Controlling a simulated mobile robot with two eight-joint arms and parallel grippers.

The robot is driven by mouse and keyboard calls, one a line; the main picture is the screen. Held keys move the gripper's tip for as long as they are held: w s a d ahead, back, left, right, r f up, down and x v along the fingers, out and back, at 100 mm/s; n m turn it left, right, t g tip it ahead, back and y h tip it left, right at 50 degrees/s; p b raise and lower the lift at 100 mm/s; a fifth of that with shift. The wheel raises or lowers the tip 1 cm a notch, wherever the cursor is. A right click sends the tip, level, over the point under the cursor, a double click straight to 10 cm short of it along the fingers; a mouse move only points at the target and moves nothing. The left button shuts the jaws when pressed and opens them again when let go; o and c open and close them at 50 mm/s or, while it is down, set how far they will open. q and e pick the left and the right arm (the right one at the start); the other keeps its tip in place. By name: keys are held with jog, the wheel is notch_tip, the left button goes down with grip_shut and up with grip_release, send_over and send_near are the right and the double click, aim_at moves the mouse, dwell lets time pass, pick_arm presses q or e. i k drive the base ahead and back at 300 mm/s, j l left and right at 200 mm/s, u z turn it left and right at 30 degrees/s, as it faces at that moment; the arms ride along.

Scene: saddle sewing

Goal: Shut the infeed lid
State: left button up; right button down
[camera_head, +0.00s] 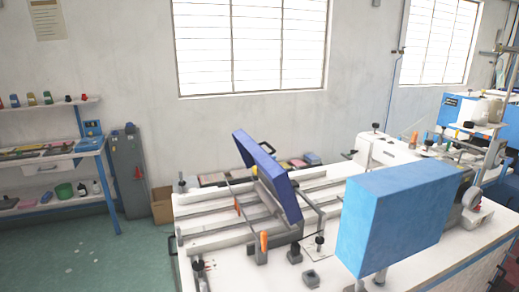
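A blue lid (268,175), which looks like the infeed lid, stands raised and tilted over the rails (225,225) of the white sewing machine table. Its long panel leans from upper left to lower right, and it is clearly up off the rails. Small orange handles (264,241) stand near its lower end. What joins the lid to the table is not clear. Neither of my grippers shows in this view.
A large blue box-shaped cover (395,215) stands on the table's right front. A sewing machine head (390,150) is behind it. Shelves (50,150) with several spools and a grey cabinet (129,172) stand at left.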

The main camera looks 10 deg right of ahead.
aim_at(252, 154)
jog(key=i+j+z, duration=0.1)
jog(key=j, duration=0.25)
jog(key=i+j, duration=0.1)
jog(key=j, duration=0.25)
jog(key=i+j+z, duration=0.15)
jog(key=j, duration=0.2)
jog(key=i+j+z, duration=0.1)
jog(key=i+j, duration=0.25)
jog(key=j, duration=0.3)
jog(key=i+j+z, duration=0.15)
jog(key=j, duration=0.2)
